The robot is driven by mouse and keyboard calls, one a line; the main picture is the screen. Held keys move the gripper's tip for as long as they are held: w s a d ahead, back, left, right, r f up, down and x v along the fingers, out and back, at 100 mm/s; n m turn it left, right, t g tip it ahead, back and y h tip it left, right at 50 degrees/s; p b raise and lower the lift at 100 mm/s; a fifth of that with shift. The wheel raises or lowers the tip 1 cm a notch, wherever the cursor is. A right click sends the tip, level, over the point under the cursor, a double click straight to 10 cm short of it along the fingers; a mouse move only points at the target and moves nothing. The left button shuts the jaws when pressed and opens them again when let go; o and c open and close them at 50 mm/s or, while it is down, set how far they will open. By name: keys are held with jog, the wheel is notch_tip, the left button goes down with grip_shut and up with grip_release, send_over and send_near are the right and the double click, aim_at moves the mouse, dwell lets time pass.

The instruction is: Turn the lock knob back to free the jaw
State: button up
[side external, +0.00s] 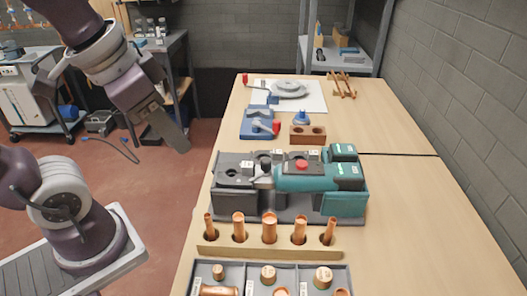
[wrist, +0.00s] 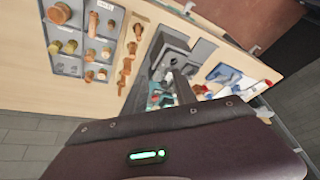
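A grey and teal bench machine (side external: 318,181) stands on the table, with a red button (side external: 301,165) on top and a small black knob (side external: 266,166) at its grey left part. I cannot tell for sure which part is the lock knob or the jaw. A blue vise-like fixture (side external: 258,128) with a red knob (side external: 276,126) sits behind it. My gripper (side external: 180,143) hangs over the floor, left of the table and apart from both. It shows edge-on, so its opening is not clear. In the wrist view the dark gripper (wrist: 183,88) partly covers the machine.
Copper tubes stand in a wooden rack (side external: 320,240) before the machine, with a grey tray (side external: 250,272) of copper fittings nearer. The table's right side (side external: 420,220) is clear.

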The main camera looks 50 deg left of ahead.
jog(key=w+d+f+m+g, duration=0.15)
jog(key=w+m, duration=0.25)
jog(key=w, duration=0.6)
jog(key=m+g, duration=0.3)
send_over(266, 160)
notch_tip(266, 160, down, 6)
jog(key=shift+f, duration=0.25)
notch_tip(266, 160, down, 7)
jog(key=shift+r, duration=0.2)
jog(key=shift+f, duration=0.3)
jog(key=shift+c, duration=0.4)
